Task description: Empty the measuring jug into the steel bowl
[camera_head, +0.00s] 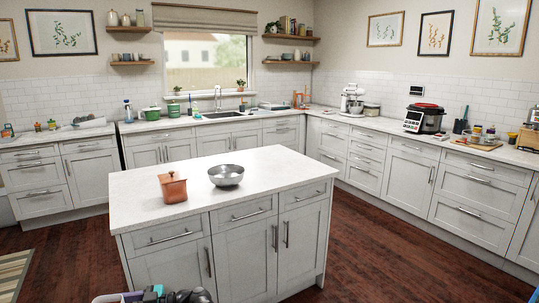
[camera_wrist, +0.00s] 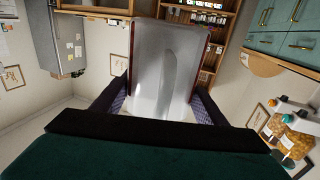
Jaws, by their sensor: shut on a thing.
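The steel bowl (camera_head: 226,175) stands upright on the white top of the kitchen island, right of a copper-coloured lidded pot. No contents show in it from here. In the wrist view, my gripper (camera_wrist: 158,107) is shut on a clear, translucent vessel with reddish edges, which looks like the measuring jug (camera_wrist: 168,60). A dark finger lies on each side of it. Its contents cannot be made out. In the head view I cannot clearly make out the jug.
The copper-coloured pot (camera_head: 173,188) stands close to the left of the bowl on the island (camera_head: 270,170). The rest of the island top is clear. Wall counters behind and at right carry a red-lidded cooker (camera_head: 424,118), a stand mixer (camera_head: 352,98) and a green pot (camera_head: 151,114).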

